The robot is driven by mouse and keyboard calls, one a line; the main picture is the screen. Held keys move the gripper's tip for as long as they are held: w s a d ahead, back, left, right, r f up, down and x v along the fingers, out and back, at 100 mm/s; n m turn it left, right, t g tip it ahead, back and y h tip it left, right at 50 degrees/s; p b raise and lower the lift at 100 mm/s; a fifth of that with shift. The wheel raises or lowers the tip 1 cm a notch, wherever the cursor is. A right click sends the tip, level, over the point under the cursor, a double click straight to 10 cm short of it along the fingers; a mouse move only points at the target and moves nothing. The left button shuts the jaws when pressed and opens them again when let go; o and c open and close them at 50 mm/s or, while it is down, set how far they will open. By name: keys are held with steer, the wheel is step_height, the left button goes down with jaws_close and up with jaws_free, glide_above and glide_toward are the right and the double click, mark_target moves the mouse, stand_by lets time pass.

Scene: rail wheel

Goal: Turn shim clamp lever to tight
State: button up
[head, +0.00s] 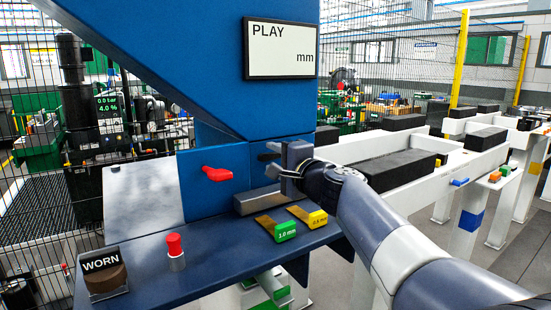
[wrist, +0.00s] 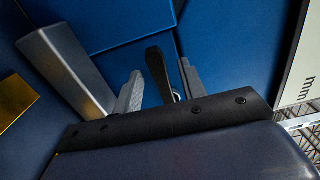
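A black lever (wrist: 157,70), which looks like the shim clamp lever, stands out from the blue machine face in the wrist view. Its dark end (head: 268,157) shows just left of my gripper in the head view. My gripper (wrist: 160,88) is open, with one grey finger on each side of the lever. Gaps show between the lever and the fingers, so I see no firm hold. In the head view my gripper (head: 291,172) is at the blue panel, above a grey metal bar (head: 257,201). The lever's base is partly hidden by my gripper.
A red handle (head: 217,174) sits left on the blue panel. The green 1.0 mm shim (head: 284,231) and a yellow shim (head: 316,218) lie on the blue shelf below.

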jaws_close()
stand_by(0.4)
